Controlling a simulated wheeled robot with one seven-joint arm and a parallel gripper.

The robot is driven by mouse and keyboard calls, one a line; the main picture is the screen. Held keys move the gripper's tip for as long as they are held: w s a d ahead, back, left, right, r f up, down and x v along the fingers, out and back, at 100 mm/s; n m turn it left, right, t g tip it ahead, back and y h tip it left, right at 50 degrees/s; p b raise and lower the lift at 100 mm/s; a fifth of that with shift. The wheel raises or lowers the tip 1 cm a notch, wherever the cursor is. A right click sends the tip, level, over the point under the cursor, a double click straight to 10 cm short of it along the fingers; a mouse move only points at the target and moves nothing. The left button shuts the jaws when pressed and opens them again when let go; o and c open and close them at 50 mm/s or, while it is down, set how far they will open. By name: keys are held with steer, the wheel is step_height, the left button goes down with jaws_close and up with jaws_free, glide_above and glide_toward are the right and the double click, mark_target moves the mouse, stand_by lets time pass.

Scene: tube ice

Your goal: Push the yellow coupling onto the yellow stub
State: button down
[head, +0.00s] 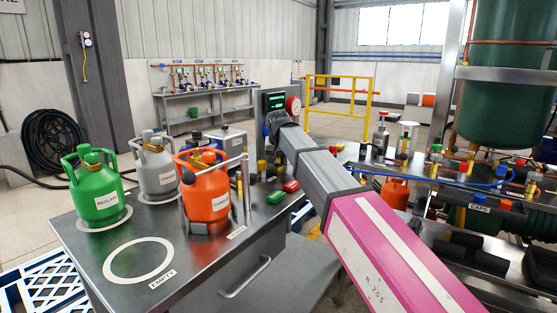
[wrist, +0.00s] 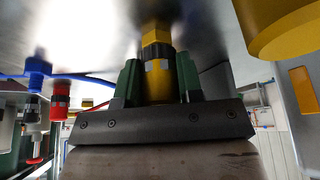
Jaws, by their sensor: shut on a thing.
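In the wrist view my gripper (wrist: 158,88) has its two green fingers closed on the yellow coupling (wrist: 158,68), which has a grey band. A black ring sits at the coupling's far end. Straight beyond it, in line, is a yellow fitting that looks like the yellow stub (wrist: 156,33), close to a shiny metal surface. The ring and this fitting look close or touching; I cannot tell how far one is over the other. In the head view my arm hides the gripper, coupling and stub.
In the wrist view a blue fitting with a blue hose (wrist: 38,73) and a red fitting (wrist: 60,98) are at the left. A large yellow part (wrist: 287,30) is close at upper right. In the head view an orange cylinder (head: 207,195) and a green one (head: 97,190) stand on the bench.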

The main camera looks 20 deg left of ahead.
steer(key=c, duration=0.7)
jaws_free()
